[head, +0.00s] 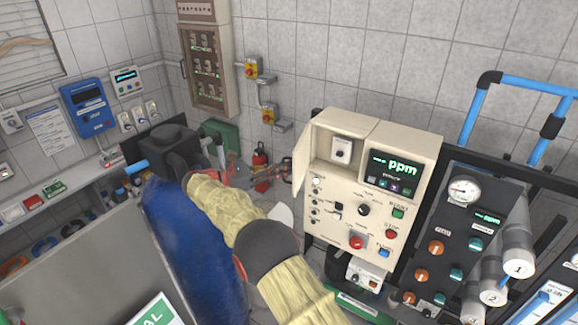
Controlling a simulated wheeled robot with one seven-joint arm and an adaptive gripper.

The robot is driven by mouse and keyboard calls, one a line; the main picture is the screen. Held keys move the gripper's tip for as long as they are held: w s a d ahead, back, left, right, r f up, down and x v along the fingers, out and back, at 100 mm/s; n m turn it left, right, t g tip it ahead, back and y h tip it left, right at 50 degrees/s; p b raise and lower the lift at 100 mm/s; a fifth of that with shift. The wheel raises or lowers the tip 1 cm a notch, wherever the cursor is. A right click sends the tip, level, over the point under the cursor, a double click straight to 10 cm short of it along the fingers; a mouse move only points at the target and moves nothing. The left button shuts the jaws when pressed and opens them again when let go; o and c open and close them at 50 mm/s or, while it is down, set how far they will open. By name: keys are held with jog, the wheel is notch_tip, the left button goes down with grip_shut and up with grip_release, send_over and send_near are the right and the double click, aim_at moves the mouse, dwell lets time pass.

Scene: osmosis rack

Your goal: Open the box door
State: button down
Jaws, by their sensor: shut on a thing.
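The cream control box (412,142) stands right of centre in the head view. Its small door (302,163) at the upper left is open, swung out to the left and seen nearly edge-on. The compartment behind it shows a white switch (341,150). My arm reaches up from the bottom in a yellow sleeve and bends at a dark wrist. My gripper (287,173), dark with red parts, is shut at the door's left edge. The fingertips are small in the picture, and their exact contact is hard to see.
A darker panel with a gauge (464,190) and grey cylinders (518,262) stands at right. A red extinguisher (259,160) and a wall cabinet (207,62) are behind. A grey bench (95,265) is at lower left.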

jog(key=shift+w+a+g, duration=0.15)
jog(key=shift+a+g, duration=0.2)
jog(key=shift+g, duration=0.15)
jog(key=shift+a+m+p, duration=0.1)
jog(key=shift+m+p, duration=0.2)
jog(key=c, duration=2.3)
grip_release()
jog(key=shift+v, duration=3.85)
jog(key=shift+f, duration=0.2)
jog(key=shift+c, duration=1)
